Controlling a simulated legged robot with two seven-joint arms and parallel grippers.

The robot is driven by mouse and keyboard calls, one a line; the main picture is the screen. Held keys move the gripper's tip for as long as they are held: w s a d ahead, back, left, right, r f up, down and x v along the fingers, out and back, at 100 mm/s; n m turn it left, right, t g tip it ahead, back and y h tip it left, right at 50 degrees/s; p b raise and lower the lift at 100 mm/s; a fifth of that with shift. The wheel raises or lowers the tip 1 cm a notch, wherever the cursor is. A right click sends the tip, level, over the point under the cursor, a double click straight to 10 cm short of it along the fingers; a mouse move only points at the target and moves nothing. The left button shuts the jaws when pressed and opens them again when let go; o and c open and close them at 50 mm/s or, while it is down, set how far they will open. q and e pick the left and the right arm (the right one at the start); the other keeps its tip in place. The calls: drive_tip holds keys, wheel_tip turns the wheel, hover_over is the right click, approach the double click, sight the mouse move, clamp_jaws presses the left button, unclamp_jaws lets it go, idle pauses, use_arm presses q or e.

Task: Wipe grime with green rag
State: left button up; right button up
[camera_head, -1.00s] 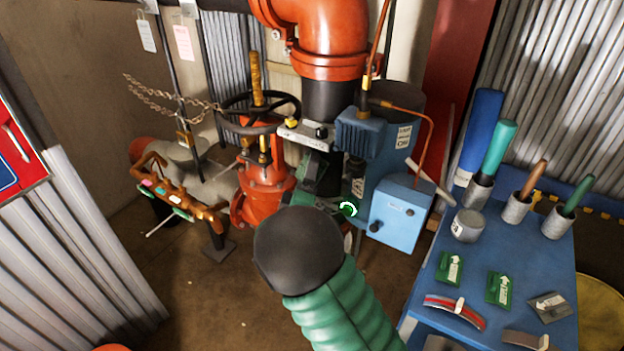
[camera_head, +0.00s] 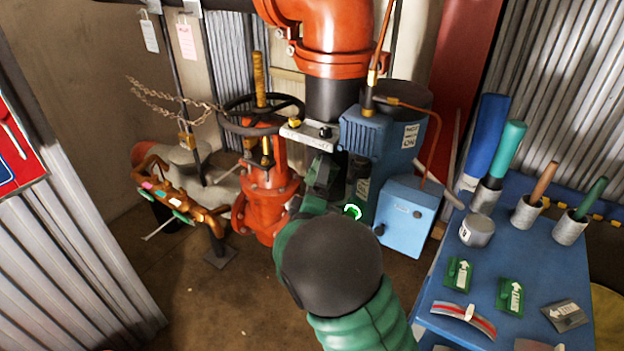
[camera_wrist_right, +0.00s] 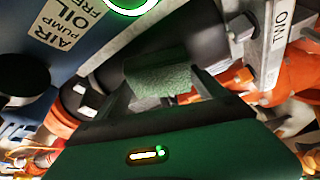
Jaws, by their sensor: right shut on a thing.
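The green rag (camera_wrist_right: 160,76) is a rough, dark green pad between the fingertips of my right gripper in the right wrist view. My right gripper (camera_wrist_right: 160,88) is shut on it. Behind the rag is a dark, rounded surface (camera_wrist_right: 190,35); I cannot tell whether they touch. In the head view my right gripper (camera_head: 318,178) is beneath the black pipe (camera_head: 334,100), beside the blue pump unit (camera_head: 376,135); the rag is not distinguishable there. I cannot pick out the grime with certainty. My left gripper is not in view.
A red valve (camera_head: 265,190) with a black handwheel (camera_head: 262,112) stands left of my right gripper. A light-blue box (camera_head: 408,218) is close on the right. A blue table (camera_head: 535,255) holds cups with coloured handles and several small items. A glowing ring (camera_head: 352,211) is near my forearm.

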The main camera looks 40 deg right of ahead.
drive_tip(key=shift+w+a+b, duration=0.25)
drive_tip(key=shift+w, duration=0.35)
drive_tip(key=shift+w+a+b, duration=0.25)
drive_tip(key=shift+w+a, duration=0.05)
drive_tip(key=shift+w, duration=0.35)
drive_tip(key=shift+w+a+b, duration=0.25)
drive_tip(key=shift+w, duration=0.35)
drive_tip(key=s+a+b, duration=0.1)
drive_tip(key=s+a, duration=0.1)
drive_tip(key=a, duration=0.3)
drive_tip(key=shift+s+a+b, duration=0.15)
drive_tip(key=shift+a+b, duration=0.15)
drive_tip(key=shift+b, duration=0.1)
drive_tip(key=shift+s+a, duration=0.3)
drive_tip(key=shift+a, duration=0.4)
drive_tip(key=shift+s+a, duration=0.25)
drive_tip(key=shift+a, duration=0.45)
